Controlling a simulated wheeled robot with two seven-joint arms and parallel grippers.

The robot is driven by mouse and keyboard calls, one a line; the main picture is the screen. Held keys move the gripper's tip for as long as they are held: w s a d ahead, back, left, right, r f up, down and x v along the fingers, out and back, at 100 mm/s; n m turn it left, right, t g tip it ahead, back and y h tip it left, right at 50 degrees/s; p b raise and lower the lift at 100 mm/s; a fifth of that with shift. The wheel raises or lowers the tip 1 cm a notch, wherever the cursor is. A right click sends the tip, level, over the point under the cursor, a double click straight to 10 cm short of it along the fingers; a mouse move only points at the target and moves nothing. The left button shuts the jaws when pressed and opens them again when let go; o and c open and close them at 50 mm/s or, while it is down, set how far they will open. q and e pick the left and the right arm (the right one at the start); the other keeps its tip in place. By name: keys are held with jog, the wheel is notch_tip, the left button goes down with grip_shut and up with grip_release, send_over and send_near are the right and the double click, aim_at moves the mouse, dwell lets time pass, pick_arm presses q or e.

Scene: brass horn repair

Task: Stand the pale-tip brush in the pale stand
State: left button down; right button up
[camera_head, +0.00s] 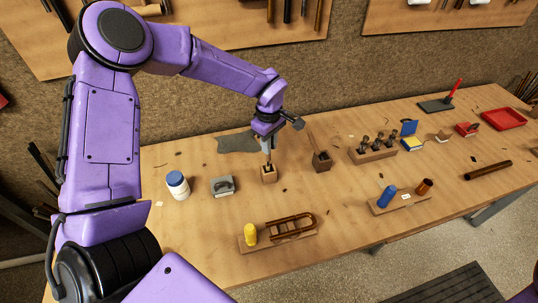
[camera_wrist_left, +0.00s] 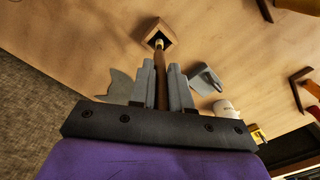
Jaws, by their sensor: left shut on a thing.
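The pale stand (camera_head: 269,176) is a small light-wood block with a dark square opening, on the bench below my left gripper. My left gripper (camera_head: 267,148) points down over it, shut on the brown handle of the pale-tip brush (camera_wrist_left: 162,88). In the left wrist view the pale end of the brush is at the opening of the pale stand (camera_wrist_left: 174,28). I cannot tell how deep it sits in the opening. The brush looks close to upright. My right gripper is not in view.
A darker wooden stand (camera_head: 322,163) holding a thin stick is close on the right. A grey metal block (camera_head: 222,186) and a blue-capped white jar (camera_head: 178,185) are on the left. A wooden rack with a yellow piece (camera_head: 250,234) lies in front. Bare bench surrounds the stand.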

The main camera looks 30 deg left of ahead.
aim_at(269, 160)
pick_arm(q)
notch_tip(269, 160, down, 4)
jog(key=shift+p, duration=0.45)
jog(key=shift+f, duration=0.3)
jog(key=c, duration=1.1)
grip_release()
jog(key=shift+r, duration=0.2)
notch_tip(269, 160, up, 12)
jog(key=shift+b, duration=1)
